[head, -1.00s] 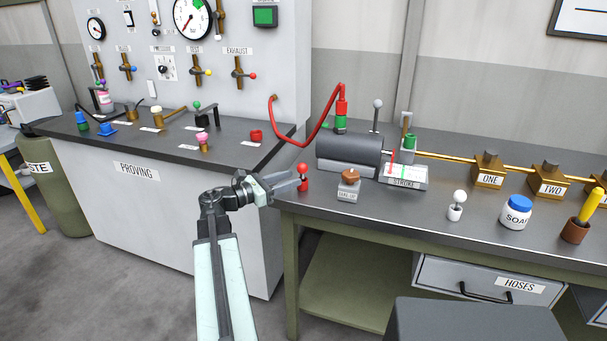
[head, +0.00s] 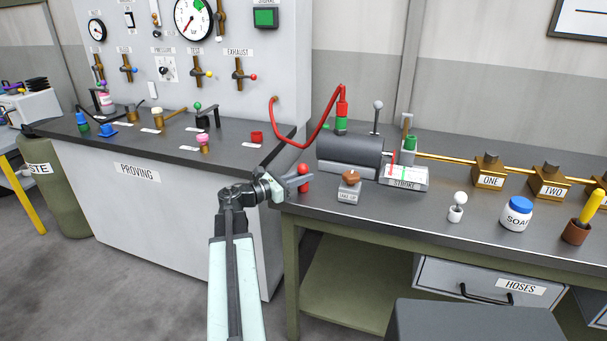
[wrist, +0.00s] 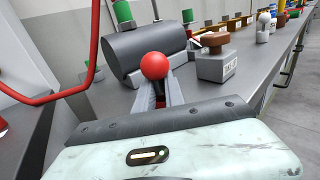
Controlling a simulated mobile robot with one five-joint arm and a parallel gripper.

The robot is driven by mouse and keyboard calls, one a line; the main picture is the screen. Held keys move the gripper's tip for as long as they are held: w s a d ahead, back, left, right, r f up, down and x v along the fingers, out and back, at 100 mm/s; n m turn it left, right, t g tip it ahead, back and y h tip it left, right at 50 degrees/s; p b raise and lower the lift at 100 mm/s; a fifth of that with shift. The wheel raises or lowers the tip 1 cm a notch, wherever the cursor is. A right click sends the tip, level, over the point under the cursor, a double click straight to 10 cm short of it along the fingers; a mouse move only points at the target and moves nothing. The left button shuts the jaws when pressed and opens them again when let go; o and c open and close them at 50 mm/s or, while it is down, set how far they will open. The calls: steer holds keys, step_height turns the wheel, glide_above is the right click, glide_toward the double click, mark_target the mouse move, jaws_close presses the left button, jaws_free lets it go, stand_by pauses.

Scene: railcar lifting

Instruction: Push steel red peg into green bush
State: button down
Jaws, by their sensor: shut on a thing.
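The red peg (head: 304,170) has a round red ball head and a red lower part. It is upright at the near left corner of the bench. My gripper (head: 303,184) is shut on it below the ball. In the wrist view the red ball (wrist: 155,66) stands above my fingers (wrist: 160,95), which hide most of its shank. A green bush-like piece (head: 410,143) sits on the upright bracket at the right end of the dark cylinder; it also shows in the wrist view (wrist: 187,15). Another green piece (head: 341,124) is under the red hose fitting.
A dark cylinder (head: 349,151) and a brown-knobbed block (head: 348,187) stand close to the right of my gripper. A red hose (head: 308,143) arches behind it. The proving bench (head: 190,150) is to the left. The right front bench top holds a white-knobbed peg (head: 458,206) and a soap jar (head: 516,213).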

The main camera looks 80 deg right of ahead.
steer(key=shift+r, duration=0.1)
step_height(320, 180, up, 10)
steer(key=p, duration=1)
